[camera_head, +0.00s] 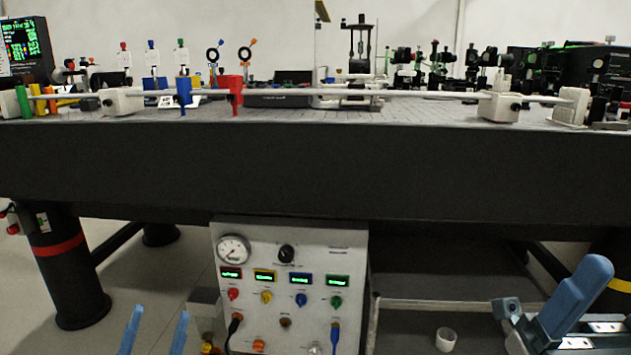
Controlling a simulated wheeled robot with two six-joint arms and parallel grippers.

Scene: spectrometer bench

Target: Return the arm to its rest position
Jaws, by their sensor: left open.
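My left gripper (154,331) shows at the bottom left as two blue fingertips standing apart. It is open, with nothing seen between the tips. It is below the bench top, to the left of the control panel. My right gripper (576,297) shows at the bottom right as a blue finger with dark and metal parts beside it. Whether it is open or shut is not clear. The rest of both arms is mostly outside the picture.
The dark-sided optical bench (300,165) spans the view, with a white rail (400,94) along its front and many optical mounts behind. A control panel (290,250) with gauge and knobs stands below. A white cup (446,339) is at the lower right. A dark leg (68,275) stands left.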

